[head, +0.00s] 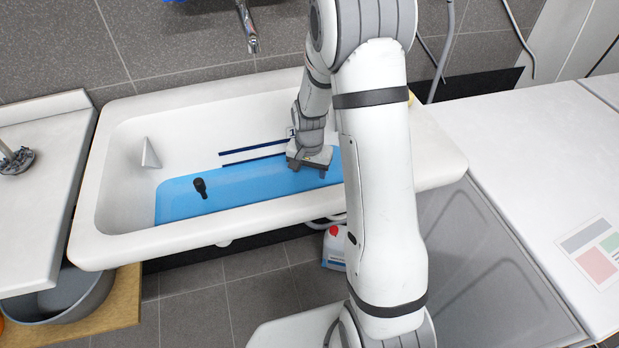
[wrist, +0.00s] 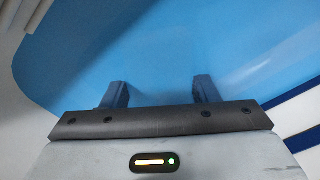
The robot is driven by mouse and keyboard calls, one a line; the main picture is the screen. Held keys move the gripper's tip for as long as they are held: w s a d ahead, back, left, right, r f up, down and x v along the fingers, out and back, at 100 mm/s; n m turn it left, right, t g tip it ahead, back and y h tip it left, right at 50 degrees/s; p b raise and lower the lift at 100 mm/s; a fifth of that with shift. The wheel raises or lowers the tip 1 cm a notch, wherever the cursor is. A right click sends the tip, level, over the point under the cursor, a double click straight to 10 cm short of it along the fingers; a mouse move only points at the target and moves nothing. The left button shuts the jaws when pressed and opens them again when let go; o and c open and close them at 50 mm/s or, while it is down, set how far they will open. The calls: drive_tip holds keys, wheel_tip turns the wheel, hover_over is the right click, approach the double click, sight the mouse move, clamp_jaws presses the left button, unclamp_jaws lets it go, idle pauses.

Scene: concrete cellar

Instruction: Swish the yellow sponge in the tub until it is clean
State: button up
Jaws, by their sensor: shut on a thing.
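The white tub (head: 120,215) holds blue water (head: 240,190), which also fills much of the wrist view (wrist: 160,45). My gripper (head: 308,173) is inside the tub, right of its middle, pointing down at the water. In the wrist view its two fingers (wrist: 162,93) stand apart with their tips in the blue water. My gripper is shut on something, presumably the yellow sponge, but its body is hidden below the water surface. I cannot see how clean it is.
A black fitting (head: 200,188) stands in the water on the left. A tap (head: 248,30) hangs behind the tub. White counters flank it left (head: 30,215) and right (head: 540,170). A red-capped bottle (head: 333,250) and a grey basin (head: 65,298) are below.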

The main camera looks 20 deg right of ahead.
sight(309, 174)
drive_tip(key=shift+a, duration=2.55)
drive_tip(key=shift+d, duration=2.55)
drive_tip(key=shift+r+p, duration=2.4)
drive_tip(key=shift+r, duration=1.25)
